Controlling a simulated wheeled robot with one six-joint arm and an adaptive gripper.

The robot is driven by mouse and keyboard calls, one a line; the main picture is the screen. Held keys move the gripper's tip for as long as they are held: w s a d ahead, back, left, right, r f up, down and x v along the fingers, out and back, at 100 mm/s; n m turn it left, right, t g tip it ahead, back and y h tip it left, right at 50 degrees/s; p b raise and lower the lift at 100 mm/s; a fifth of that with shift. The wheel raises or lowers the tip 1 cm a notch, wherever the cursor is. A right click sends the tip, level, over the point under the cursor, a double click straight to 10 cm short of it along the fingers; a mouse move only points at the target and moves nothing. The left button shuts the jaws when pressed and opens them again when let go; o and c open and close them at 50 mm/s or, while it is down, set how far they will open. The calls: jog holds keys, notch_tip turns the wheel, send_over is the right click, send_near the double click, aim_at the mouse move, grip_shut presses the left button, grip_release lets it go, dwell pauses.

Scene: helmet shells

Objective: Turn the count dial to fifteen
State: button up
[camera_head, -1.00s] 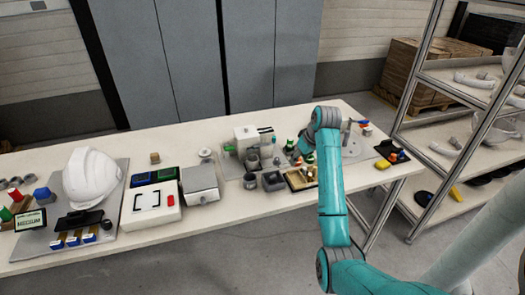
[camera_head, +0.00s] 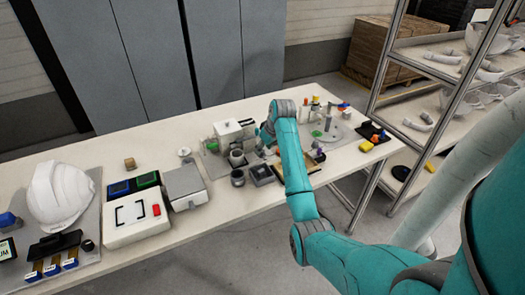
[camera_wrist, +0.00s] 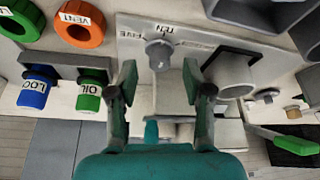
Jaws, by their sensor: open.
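In the wrist view the count dial, a small grey knob (camera_wrist: 158,54), stands on a light panel (camera_wrist: 135,35). Words that look like "FIVE" and "TEN" show upside down beside it; no fifteen mark can be read. My gripper (camera_wrist: 160,68) is open, with one finger on each side of the dial in the picture. Nothing is held, and I cannot tell whether the fingers touch the dial. In the head view my gripper (camera_head: 264,142) is mostly hidden behind my arm, beside a white machine (camera_head: 230,131). The dial cannot be made out there.
Near the fingers are a wide grey cylinder (camera_wrist: 235,74), a green cap (camera_wrist: 90,92), a blue cap (camera_wrist: 37,88) and an orange ring (camera_wrist: 80,25). A green lever (camera_wrist: 285,139) sits right. The table's front strip (camera_head: 225,212) is clear.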

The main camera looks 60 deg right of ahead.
jog(key=shift+x, duration=1.1)
grip_shut()
jog(key=shift+m, duration=0.3)
jog(key=m+h, duration=0.1)
jog(key=m, duration=0.1)
jog(key=m+g+h, duration=0.1)
jog(key=m, duration=0.2)
jog(key=shift+a+m, duration=0.1)
jog(key=shift+m, duration=0.2)
jog(key=m+g, duration=0.1)
jog(key=m, duration=0.1)
jog(key=m+g+h, duration=0.1)
jog(key=m, duration=0.2)
jog(key=shift+w+m, duration=0.15)
jog(key=shift+m, duration=0.15)
